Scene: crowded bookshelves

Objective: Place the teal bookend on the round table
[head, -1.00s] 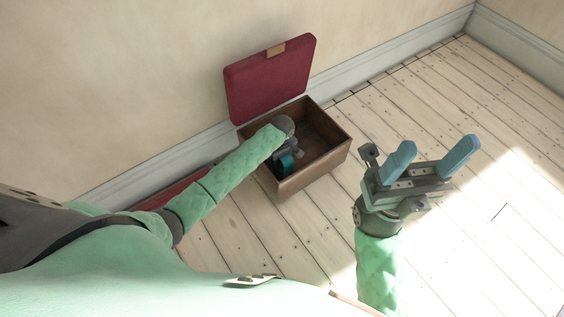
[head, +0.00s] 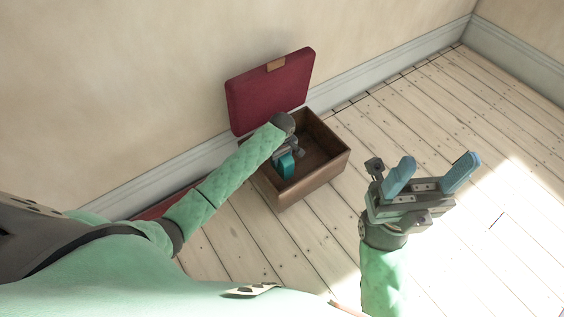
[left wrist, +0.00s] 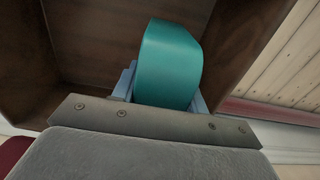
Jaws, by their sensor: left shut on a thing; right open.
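The teal bookend (head: 286,166) is inside an open brown wooden box (head: 317,182) on the floor. My left gripper (head: 284,155) reaches into the box and is shut on the bookend. In the left wrist view, the bookend (left wrist: 168,65) has a rounded top and sits between the two blue fingers, with the box's dark wooden inside (left wrist: 85,45) around it. I cannot tell whether the bookend touches the box floor. My right gripper (head: 428,172) is open and empty, over the floor to the right of the box. The round table is not in view.
The box's red padded lid (head: 270,90) stands raised against the wall (head: 130,80). The box walls surround my left gripper closely. A reddish flat thing (head: 165,207) lies along the wall, partly behind my arm. The plank floor (head: 420,110) to the right is clear.

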